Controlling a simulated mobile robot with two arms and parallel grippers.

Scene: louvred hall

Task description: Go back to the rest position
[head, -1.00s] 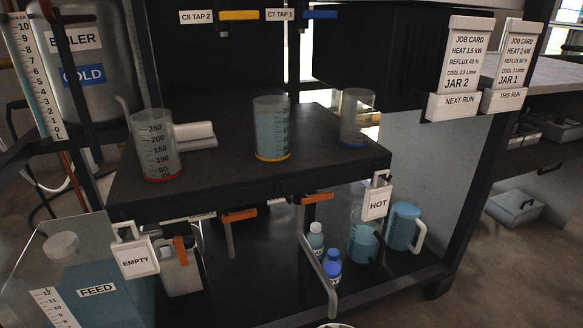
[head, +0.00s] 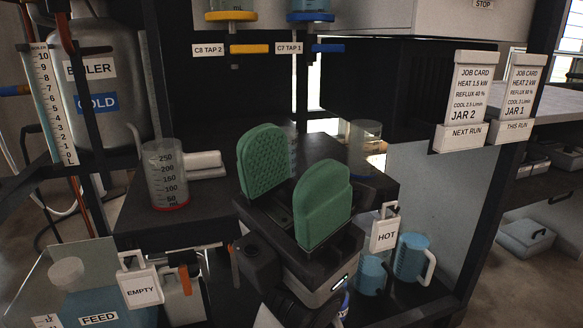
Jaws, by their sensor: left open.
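My left gripper (head: 294,178) stands in the middle of the head view, with two green padded fingers spread apart and nothing between them. It is in front of the dark bench shelf (head: 140,205) and hides much of its middle. A beaker with a red base (head: 166,178) stands upright on the shelf to the left of the gripper. A clear beaker (head: 365,142) stands behind the gripper to the right. Another beaker behind the fingers is almost wholly hidden. My right gripper is not in view.
Yellow (head: 249,48) and blue (head: 327,48) tap handles hang above the shelf. Blue jugs (head: 412,256) stand below at right, near the HOT tag (head: 384,235). The FEED tank (head: 95,285) is at lower left. Job cards (head: 474,88) hang on the right post.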

